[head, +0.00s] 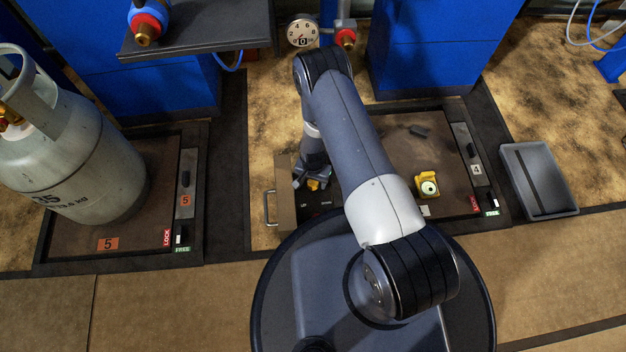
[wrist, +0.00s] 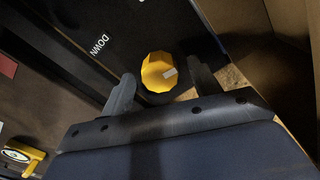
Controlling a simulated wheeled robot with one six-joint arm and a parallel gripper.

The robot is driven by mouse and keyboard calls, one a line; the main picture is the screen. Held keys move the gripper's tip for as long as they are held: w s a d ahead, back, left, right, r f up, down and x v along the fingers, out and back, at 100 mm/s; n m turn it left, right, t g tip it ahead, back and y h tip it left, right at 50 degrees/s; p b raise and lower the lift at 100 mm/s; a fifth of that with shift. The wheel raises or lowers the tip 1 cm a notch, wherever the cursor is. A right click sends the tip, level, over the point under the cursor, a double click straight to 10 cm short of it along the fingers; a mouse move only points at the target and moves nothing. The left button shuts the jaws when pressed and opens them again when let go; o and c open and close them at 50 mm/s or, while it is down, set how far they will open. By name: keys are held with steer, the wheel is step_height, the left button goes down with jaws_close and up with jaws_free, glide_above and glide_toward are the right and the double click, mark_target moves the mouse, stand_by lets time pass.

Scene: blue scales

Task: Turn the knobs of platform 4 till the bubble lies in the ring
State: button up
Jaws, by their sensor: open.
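Platform 4 (head: 400,150) is a brown plate in a dark frame, with a "4" label on its right rail. A yellow level (head: 428,186) with a round pale vial sits on it; it also shows at the lower left of the wrist view (wrist: 22,157). The bubble and ring are too small to tell apart. An orange-yellow faceted knob (wrist: 158,72) with a pale mark stands beside a dark panel printed "DOWN". My gripper (head: 312,180) is at the platform's left side. Its open fingers stand on either side of this knob; contact cannot be told. My arm hides part of the platform.
A brown panel with a metal handle (head: 268,208) stands just left of my gripper. A LOCK/FREE slider (head: 487,203) is at the platform's right front. A grey tray (head: 538,180) lies further right. A gas cylinder (head: 70,150) stands on platform 5 (head: 150,215) at left.

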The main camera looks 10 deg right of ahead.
mark_target(313, 182)
step_height(313, 182, up, 11)
steer(key=p, duration=0.4)
steer(key=shift+p, duration=0.4)
steer(key=shift+f, duration=0.1)
step_height(313, 182, down, 11)
steer(key=b, duration=0.4)
steer(key=shift+b, duration=0.4)
